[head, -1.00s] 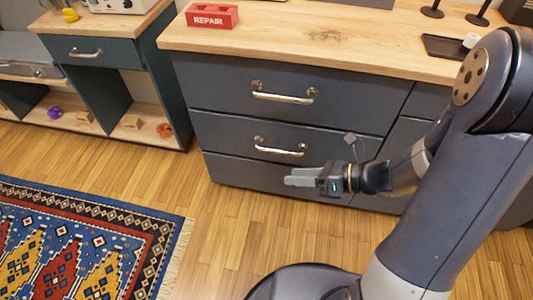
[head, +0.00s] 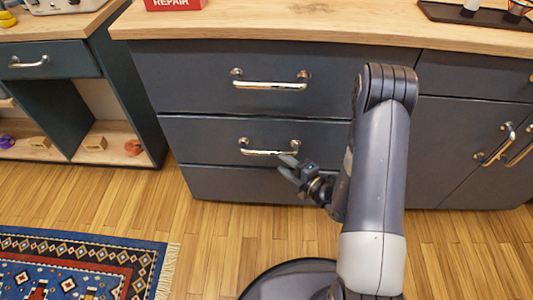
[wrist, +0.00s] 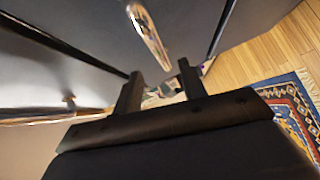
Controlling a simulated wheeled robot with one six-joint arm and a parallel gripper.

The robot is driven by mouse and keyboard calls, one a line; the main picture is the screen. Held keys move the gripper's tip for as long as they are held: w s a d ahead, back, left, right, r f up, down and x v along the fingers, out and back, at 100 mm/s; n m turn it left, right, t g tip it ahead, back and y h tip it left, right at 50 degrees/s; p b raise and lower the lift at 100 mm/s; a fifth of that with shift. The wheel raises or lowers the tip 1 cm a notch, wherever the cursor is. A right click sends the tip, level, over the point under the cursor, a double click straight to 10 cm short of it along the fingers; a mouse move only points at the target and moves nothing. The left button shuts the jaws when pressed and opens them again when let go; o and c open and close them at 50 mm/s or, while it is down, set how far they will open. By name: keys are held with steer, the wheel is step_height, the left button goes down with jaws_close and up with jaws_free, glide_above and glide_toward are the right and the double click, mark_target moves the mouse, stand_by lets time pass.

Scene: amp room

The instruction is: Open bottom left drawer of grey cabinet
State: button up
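The grey cabinet (head: 225,58) has two stacked drawers with silver bar handles on its left side, both shut. The lower drawer (head: 200,140) has a horizontal handle (head: 262,152), and a plain grey panel runs below it. My gripper (head: 288,165) is just in front of the right part of that handle in the head view. In the wrist view, my gripper (wrist: 160,88) is open, its two dark fingers apart. A silver handle (wrist: 148,35) lies ahead of the gap between them. I cannot tell whether the fingers touch it.
The upper drawer has its own handle (head: 270,84). Cabinet doors (head: 475,140) are at the right. A teal open-shelf unit (head: 135,85) stands at the left, and a patterned rug (head: 80,265) lies front left. The wooden floor (head: 215,235) before the drawers is clear.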

mark_target(268, 152)
steer(key=b+x, duration=0.1)
steer(key=x, duration=0.7)
jaws_close()
stand_by(0.3)
